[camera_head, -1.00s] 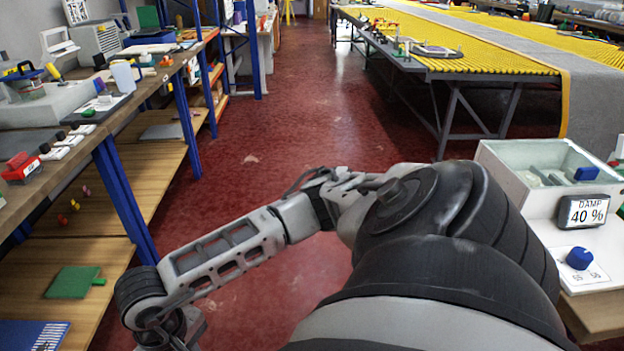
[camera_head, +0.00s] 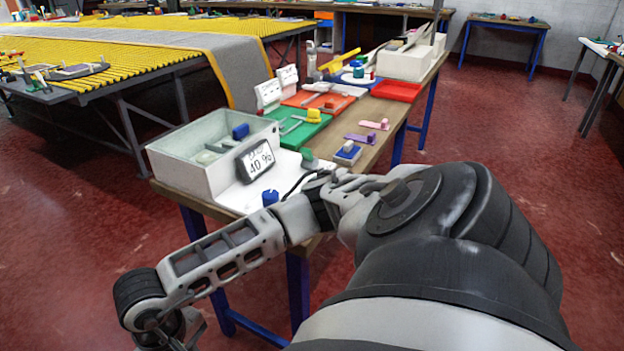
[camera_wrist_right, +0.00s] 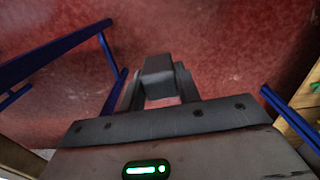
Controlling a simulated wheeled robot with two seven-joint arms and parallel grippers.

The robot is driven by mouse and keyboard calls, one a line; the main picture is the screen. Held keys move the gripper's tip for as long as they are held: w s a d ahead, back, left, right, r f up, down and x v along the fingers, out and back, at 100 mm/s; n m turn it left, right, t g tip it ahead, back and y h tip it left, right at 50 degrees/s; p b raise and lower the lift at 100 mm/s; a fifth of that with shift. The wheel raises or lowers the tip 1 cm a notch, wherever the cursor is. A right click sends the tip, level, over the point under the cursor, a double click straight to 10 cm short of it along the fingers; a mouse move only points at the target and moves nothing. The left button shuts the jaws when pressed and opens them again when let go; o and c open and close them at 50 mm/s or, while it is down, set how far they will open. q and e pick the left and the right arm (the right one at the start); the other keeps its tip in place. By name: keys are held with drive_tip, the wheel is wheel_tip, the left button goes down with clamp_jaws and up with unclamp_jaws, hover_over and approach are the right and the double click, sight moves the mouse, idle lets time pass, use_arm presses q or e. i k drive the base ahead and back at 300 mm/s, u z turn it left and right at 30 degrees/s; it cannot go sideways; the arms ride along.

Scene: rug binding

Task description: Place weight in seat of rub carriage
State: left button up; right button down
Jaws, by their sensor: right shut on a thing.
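In the right wrist view my right gripper (camera_wrist_right: 158,82) is shut on a dark grey block, the weight (camera_wrist_right: 158,70), held between its two fingers above the red floor. In the head view my right arm reaches across to the lower left; its gripper is not clearly visible there. My left gripper is in neither view. I cannot pick out the rub carriage with certainty. The bench holds a green board (camera_head: 290,130) with a yellow-topped piece (camera_head: 314,115) and an orange board (camera_head: 318,99) with small fittings.
A white open box (camera_head: 190,160) with a "40 %" display (camera_head: 256,160) stands at the bench's near end. A red tray (camera_head: 397,91), a blue-topped block (camera_head: 347,152) and pink pieces (camera_head: 372,126) lie farther along. A yellow ribbed table (camera_head: 100,60) is behind left. Red floor right is clear.

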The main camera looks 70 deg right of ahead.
sight(317, 84)
drive_tip(key=z, duration=0.05)
drive_tip(key=i, duration=3.15)
drive_tip(key=z, duration=1.55)
drive_tip(key=i, duration=1.65)
drive_tip(key=z, duration=1.4)
drive_tip(key=i, duration=3.35)
drive_tip(key=z, duration=1.65)
